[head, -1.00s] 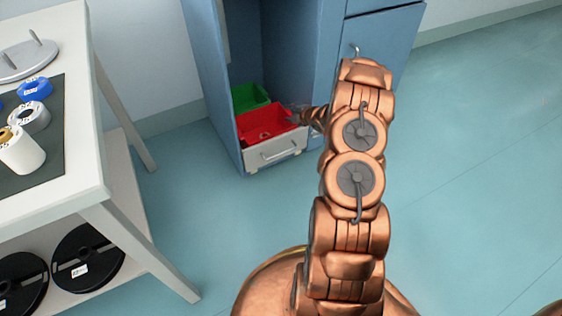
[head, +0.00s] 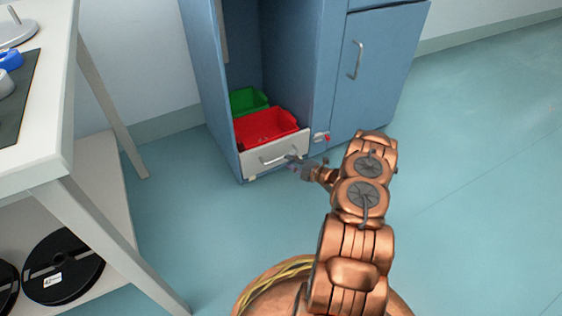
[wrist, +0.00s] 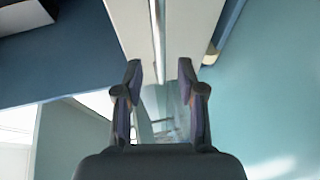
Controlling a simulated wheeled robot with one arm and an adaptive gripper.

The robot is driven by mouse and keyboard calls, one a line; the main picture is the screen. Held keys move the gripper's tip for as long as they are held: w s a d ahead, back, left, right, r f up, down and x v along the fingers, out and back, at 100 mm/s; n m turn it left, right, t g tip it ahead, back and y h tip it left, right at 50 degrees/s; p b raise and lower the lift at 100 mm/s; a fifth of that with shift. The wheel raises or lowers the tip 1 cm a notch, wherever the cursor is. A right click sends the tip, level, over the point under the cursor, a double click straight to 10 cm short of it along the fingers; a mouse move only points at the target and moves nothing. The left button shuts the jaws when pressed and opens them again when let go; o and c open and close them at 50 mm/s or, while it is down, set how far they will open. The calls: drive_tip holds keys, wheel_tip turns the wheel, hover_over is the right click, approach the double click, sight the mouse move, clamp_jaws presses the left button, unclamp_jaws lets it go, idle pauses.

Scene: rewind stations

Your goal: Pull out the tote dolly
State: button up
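The tote dolly (head: 252,163) sits in the bottom bay of the blue cabinet. Its pale front panel has a light grey bar handle (head: 267,161). It carries a red tote (head: 268,126) in front and a green tote (head: 247,100) behind. My gripper (head: 292,160) is just in front of the panel, near the handle's right end. In the wrist view the gripper (wrist: 159,75) is open, its two fingers apart. The handle (wrist: 155,30) runs upright in that picture, in line with the gap between the fingertips. I cannot tell whether they touch it.
The blue cabinet (head: 318,60) has a closed right door (head: 376,85) with a handle. A small red part (head: 327,138) is on the cabinet beside the bay. A white table (head: 60,100) with black spools (head: 62,268) below stands at left. The floor before the cabinet is clear.

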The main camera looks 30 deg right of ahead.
sight(281, 159)
drive_tip(key=shift+b+x, duration=1)
drive_tip(key=shift+x, duration=1.6)
clamp_jaws()
